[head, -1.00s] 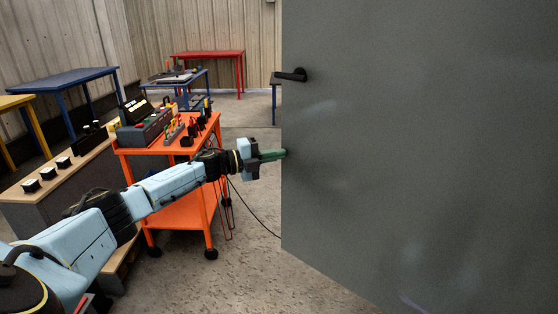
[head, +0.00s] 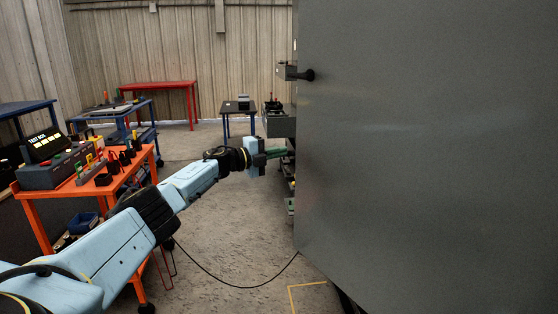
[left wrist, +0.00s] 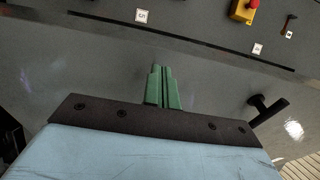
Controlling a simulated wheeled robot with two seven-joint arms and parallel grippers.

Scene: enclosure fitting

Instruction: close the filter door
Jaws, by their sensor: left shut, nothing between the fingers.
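A large grey door (head: 430,150) fills the right of the head view, standing upright. Its free edge is on the left, with a black lever handle (head: 307,75) high up by that edge. My left gripper (head: 284,151) has shut green fingers with nothing between them, beside the door's free edge. I cannot tell whether the fingertips touch the door. In the left wrist view, the green fingers (left wrist: 160,72) point at a grey surface (left wrist: 100,70), with a black handle (left wrist: 268,110) to their right. My right gripper is out of view.
An orange cart (head: 35,205) with a test box stands left of my arm. A grey unit (head: 279,122) shows past the door's edge. A yellow box with a red button (left wrist: 243,10) is in the wrist view.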

